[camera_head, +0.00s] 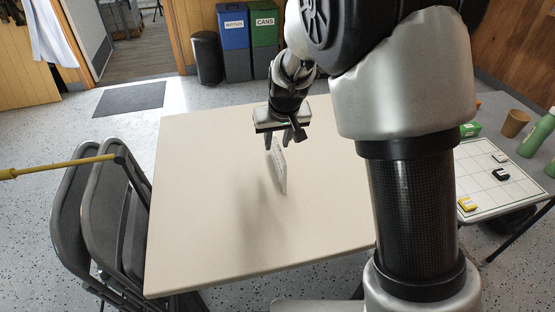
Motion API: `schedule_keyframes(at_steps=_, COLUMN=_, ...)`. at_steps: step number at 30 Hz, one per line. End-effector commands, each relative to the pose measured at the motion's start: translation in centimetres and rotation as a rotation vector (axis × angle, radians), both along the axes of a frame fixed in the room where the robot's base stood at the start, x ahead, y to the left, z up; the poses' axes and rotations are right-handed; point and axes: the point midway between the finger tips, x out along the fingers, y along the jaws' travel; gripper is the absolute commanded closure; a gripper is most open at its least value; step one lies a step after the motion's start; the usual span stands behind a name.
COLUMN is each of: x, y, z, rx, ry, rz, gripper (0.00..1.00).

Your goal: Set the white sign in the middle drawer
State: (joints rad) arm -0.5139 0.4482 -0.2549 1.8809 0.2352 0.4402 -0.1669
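The white sign (279,170) is upright over the pale table, seen at a steep angle, with faint dark marks on its face. My gripper (279,143) points down at the sign's top edge, with a finger on either side, and appears shut on it. The sign's lower edge looks close to the tabletop; I cannot tell whether it touches. A soft shadow lies to its left. No drawer shows in this view.
The pale table (200,200) is otherwise bare. Blue (234,42) and green (265,40) bins stand behind.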

Motion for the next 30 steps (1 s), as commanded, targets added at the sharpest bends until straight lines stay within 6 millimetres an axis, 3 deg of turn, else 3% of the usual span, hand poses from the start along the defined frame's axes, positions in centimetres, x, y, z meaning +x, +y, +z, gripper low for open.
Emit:
schedule_keyframes(at_steps=9, x=1.6, y=-0.3, z=-4.3, rx=-0.001, ry=0.002, rz=-0.001, gripper=0.70)
schedule_keyframes(at_steps=17, x=1.8, y=-0.2, z=-4.4, rx=-0.001, ry=0.000, rz=-0.001, gripper=0.70)
schedule_keyframes(at_steps=22, x=1.8, y=-0.2, z=-4.4, rx=0.000, ry=0.001, rz=-0.001, gripper=0.99)
schedule_keyframes(at_steps=30, x=1.8, y=-0.2, z=-4.4, rx=0.000, ry=0.000, rz=-0.001, gripper=1.00)
